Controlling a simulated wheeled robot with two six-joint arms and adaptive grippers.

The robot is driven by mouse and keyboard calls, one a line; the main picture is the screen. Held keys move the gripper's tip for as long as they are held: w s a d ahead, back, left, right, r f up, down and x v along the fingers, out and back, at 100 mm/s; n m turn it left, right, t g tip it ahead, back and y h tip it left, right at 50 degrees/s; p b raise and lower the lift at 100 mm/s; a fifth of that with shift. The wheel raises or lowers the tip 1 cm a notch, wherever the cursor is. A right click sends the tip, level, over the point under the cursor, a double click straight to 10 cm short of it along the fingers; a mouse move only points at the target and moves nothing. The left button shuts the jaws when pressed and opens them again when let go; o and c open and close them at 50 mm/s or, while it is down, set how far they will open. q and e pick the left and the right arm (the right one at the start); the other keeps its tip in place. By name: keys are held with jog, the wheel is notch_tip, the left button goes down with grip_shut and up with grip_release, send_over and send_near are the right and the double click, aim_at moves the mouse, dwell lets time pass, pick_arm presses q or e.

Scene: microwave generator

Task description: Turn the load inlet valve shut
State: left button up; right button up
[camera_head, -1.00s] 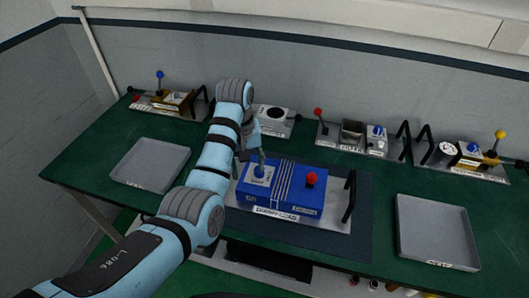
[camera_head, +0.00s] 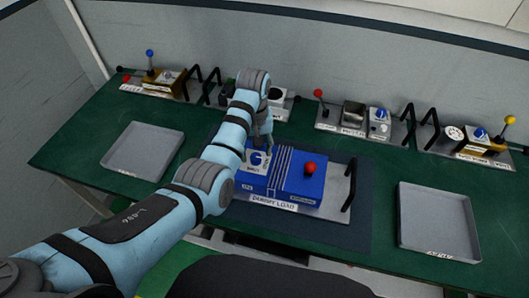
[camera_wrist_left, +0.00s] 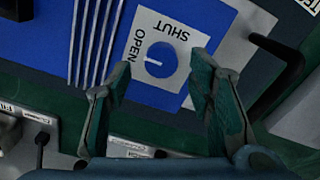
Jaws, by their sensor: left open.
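The load inlet valve is a round blue knob (camera_head: 257,158) on a white plate on top of the blue dummy load box (camera_head: 301,188). In the left wrist view the knob (camera_wrist_left: 161,60) has a white mark pointing left, near the word OPEN on its plate (camera_wrist_left: 187,38); SHUT is printed beside OPEN. My left gripper (camera_head: 264,143) is open just behind and above the knob. In the wrist view its fingertips (camera_wrist_left: 160,75) lie to either side of the knob, apart from it. I cannot tell whether they reach down around it. My right gripper is not in view.
Empty grey trays lie left (camera_head: 146,151) and right (camera_head: 437,222). Several modules with levers and handles line the back of the green table (camera_head: 85,140).

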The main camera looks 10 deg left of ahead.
pick_arm(q)
jog(key=shift+a+f, duration=0.1)
jog(key=shift+f, duration=0.8)
jog(key=shift+s, duration=0.3)
jog(key=shift+w, duration=0.15)
grip_shut()
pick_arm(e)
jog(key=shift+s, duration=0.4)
